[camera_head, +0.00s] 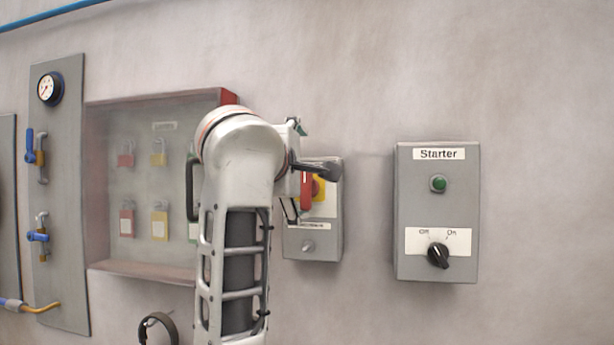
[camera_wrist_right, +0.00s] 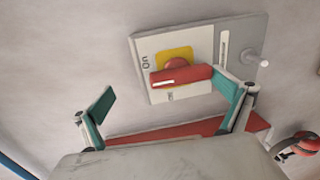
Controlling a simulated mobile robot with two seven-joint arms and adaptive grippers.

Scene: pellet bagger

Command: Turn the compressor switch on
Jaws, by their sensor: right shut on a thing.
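The compressor switch is a grey box (camera_head: 331,225) on the wall with a yellow plate (camera_head: 319,207) and a red handle (camera_head: 306,192). My right gripper (camera_head: 303,188) is at the handle and partly hides the box. In the wrist view my right gripper (camera_wrist_right: 165,90) has one teal pad against the handle's right end; the other pad stands to the left. My left gripper is not in view.
A grey Starter box (camera_head: 460,205) with a green button and black knob hangs at right. A padlock cabinet (camera_head: 100,230) with a red edge is behind my right arm. A panel (camera_head: 65,180) with gauge and blue valves is at left. Wall between boxes is bare.

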